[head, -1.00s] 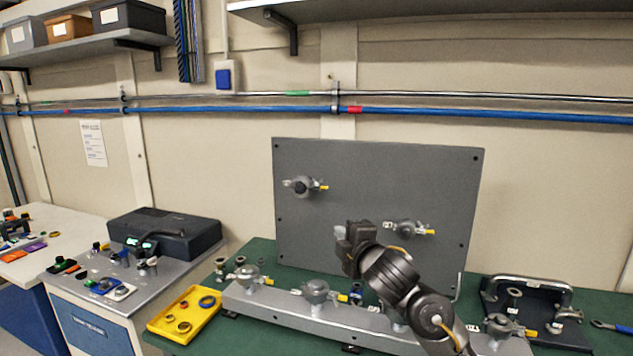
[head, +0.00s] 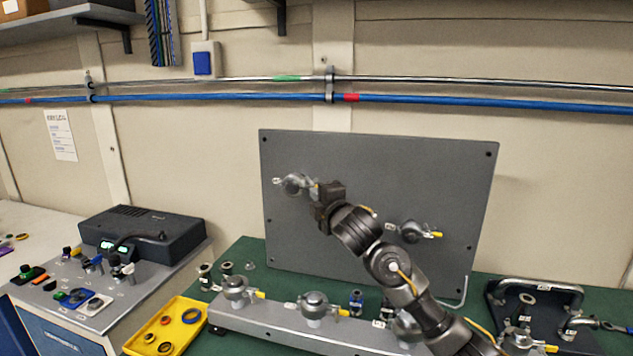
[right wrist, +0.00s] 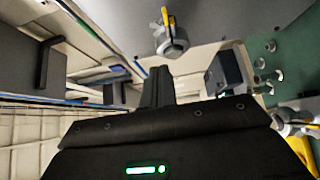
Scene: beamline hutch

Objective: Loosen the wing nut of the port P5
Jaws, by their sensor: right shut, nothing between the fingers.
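A grey upright panel (head: 370,150) carries two clamped ports. The upper-left port clamp (head: 293,184) is a round metal body; its yellow-tipped wing nut is largely hidden behind my gripper in the head view. In the right wrist view this clamp (right wrist: 172,42) shows its yellow wing tip (right wrist: 168,17) ahead of my fingers. The second panel port (head: 410,232) sits lower right, with a yellow tip. I cannot read which port is P5. My right gripper (head: 317,191) is shut and empty, just right of the upper-left clamp; the wrist view (right wrist: 157,80) shows a small gap. My left gripper is not in view.
A grey rail (head: 270,322) with several clamped ports stands before the panel on the green bench. A yellow tray (head: 178,318) with rings lies left. A dark plate with metal handles (head: 540,292) stands right. Blue and steel pipes (head: 450,103) run along the wall.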

